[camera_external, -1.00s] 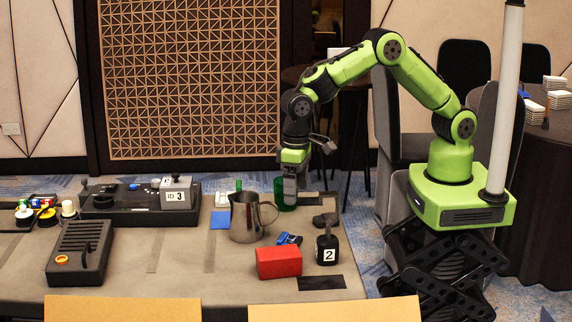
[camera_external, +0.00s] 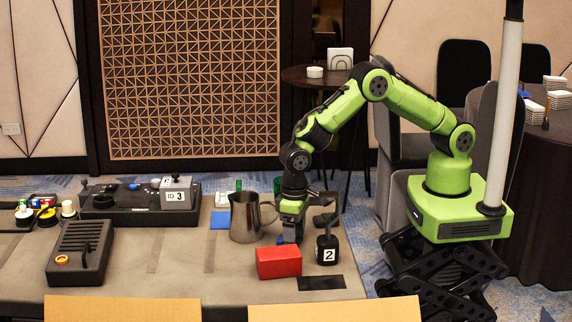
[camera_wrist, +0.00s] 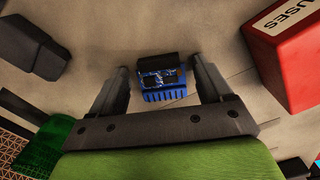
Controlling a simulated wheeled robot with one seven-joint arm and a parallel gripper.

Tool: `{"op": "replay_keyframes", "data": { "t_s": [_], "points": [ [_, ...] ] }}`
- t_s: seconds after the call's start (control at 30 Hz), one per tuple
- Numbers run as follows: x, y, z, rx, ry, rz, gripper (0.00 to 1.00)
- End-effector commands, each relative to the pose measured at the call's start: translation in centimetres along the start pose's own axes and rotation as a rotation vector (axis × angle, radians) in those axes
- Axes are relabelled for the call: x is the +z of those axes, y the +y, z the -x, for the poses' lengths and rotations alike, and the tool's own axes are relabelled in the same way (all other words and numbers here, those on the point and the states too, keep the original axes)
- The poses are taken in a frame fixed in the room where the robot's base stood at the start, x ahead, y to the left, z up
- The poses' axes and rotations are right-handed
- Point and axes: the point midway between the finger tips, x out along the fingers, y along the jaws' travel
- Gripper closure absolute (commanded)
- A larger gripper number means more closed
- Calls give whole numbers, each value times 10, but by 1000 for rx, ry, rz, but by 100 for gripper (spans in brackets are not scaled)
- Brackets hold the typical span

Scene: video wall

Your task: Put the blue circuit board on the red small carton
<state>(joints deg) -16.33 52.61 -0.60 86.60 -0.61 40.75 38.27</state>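The blue circuit board (camera_wrist: 163,77) lies on the table between the two spread fingers of my gripper (camera_wrist: 161,84) in the wrist view. It has dark parts on top and a ridged blue edge. Gaps show between it and both fingers. In the external view my gripper (camera_external: 291,236) points down low over the table and hides most of the board; a bit of blue (camera_external: 280,240) shows at its left. The red small carton (camera_external: 279,263) sits just in front of my gripper. In the wrist view the carton (camera_wrist: 297,75) is at the upper right, its top bare.
A metal pitcher (camera_external: 246,217) stands close to the left of my gripper. A green glass (camera_external: 279,187) and a blue pad (camera_external: 220,219) are farther back.

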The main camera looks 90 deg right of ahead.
Motion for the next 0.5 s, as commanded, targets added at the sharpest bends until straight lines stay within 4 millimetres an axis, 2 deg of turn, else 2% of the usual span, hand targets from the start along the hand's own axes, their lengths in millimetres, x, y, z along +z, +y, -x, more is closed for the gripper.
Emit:
{"op": "replay_keyframes", "data": {
  "t_s": [0.03,0.07,0.3,0.33,0.37,0.5],
  "points": [
    [0,0,0,0,0,0,29],
    [0,0,0,0,0,0,34],
    [0,0,0,0,0,0,70],
    [0,0,0,0,0,0,71],
    [0,0,0,0,0,0,75],
    [0,0,1,0,0,0,76]
  ]
}}
